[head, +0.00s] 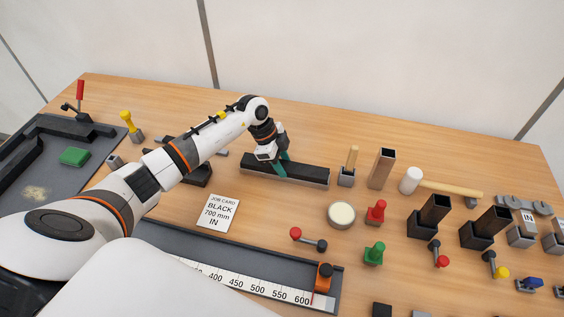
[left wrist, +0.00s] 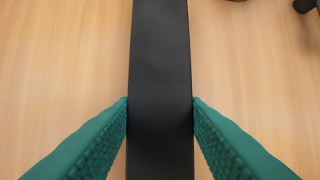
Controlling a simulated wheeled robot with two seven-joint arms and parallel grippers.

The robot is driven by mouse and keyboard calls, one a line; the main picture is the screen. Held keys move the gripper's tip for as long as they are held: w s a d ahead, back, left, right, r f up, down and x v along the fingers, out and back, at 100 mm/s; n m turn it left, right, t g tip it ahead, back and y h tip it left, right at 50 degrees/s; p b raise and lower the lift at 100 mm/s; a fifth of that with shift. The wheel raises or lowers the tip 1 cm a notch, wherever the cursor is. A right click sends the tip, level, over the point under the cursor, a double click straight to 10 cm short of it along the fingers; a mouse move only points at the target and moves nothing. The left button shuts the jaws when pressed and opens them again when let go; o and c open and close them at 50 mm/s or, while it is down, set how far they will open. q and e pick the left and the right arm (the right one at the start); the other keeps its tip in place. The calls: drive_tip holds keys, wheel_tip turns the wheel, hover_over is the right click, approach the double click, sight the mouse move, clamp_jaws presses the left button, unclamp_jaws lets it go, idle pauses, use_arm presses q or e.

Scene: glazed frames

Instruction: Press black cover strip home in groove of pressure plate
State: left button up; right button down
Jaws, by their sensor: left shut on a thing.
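A long black strip or bar (head: 308,173) lies on the table near the middle of the head view, with a greyer front side. I take it for the black cover strip, but cannot tell what lies under it. In the left wrist view the black strip (left wrist: 160,60) runs from top to bottom between the teal fingers (left wrist: 160,105), one on each side. I cannot make out a groove or surely name the pressure plate. My right gripper is not in view.
A job card (head: 219,213) reads "BLACK 700 mm IN". A ruled dark tray (head: 338,285) lies in front. A white-headed mallet (head: 411,180), black holders (head: 421,223) and coloured knobs crowd the right. A grey mat (head: 83,185) with dark framing is at left.

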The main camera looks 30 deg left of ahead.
use_arm(q)
drive_tip(key=shift+s+f, duration=0.15)
drive_tip(key=shift+f, duration=0.1)
drive_tip(key=shift+s+d+f, duration=0.1)
drive_tip(key=shift+f, duration=0.05)
idle(0.5)
drive_tip(key=o, duration=1.2)
drive_tip(key=shift+f, duration=0.1)
drive_tip(key=shift+w, duration=0.25)
drive_tip(key=shift+r, duration=0.25)
drive_tip(key=shift+r, duration=0.3)
drive_tip(key=b+v, duration=0.2)
drive_tip(key=v, duration=0.9)
drive_tip(key=shift+r, duration=0.1)
